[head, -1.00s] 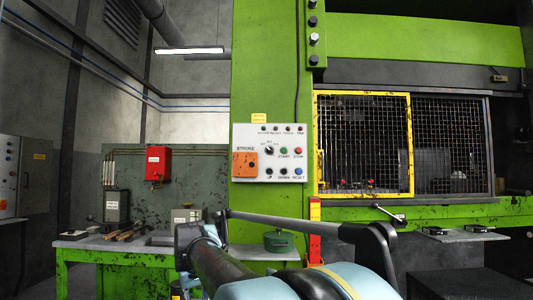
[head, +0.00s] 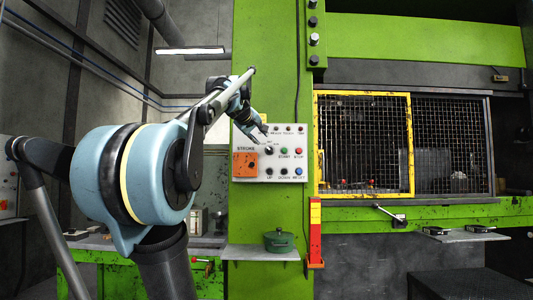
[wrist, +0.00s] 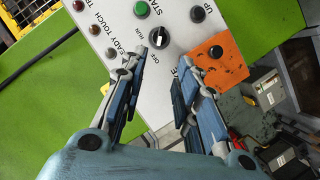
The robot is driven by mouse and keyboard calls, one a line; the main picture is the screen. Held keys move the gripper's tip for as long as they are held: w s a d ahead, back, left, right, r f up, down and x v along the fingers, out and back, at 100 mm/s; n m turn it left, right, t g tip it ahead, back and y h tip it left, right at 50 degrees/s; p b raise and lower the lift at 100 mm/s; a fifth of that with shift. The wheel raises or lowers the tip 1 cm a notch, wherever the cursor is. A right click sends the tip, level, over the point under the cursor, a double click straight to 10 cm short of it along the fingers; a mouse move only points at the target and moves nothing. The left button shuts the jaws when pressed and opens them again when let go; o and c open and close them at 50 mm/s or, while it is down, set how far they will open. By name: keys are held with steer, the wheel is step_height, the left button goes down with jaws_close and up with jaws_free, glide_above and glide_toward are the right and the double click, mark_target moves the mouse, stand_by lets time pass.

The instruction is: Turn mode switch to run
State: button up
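The mode switch is a round black knob on the white control panel (head: 290,135), at the panel's upper middle. It shows in the head view (head: 269,150) and at the top of the wrist view (wrist: 159,38), with the labels "OFF" and "RUN" beside it. A pale mark crosses the knob, but its exact setting is hard to read. My gripper (wrist: 162,68) is open and empty, its two fingers apart, with the knob just beyond the gap between the tips. In the head view my gripper (head: 257,134) is at the panel's upper left, close to the knob.
Close around the knob are a green start button (wrist: 141,8), a black up button (wrist: 197,14) and an orange plate (wrist: 216,57) with a black button. A red stop button (head: 298,152) is to the right. A green pot (head: 279,240) stands on a shelf below.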

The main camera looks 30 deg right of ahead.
mark_target(269, 149)
steer(key=x, duration=1.6)
steer(key=shift+w+d+f, duration=0.1)
steer(key=shift+w+f, duration=0.05)
jaws_close()
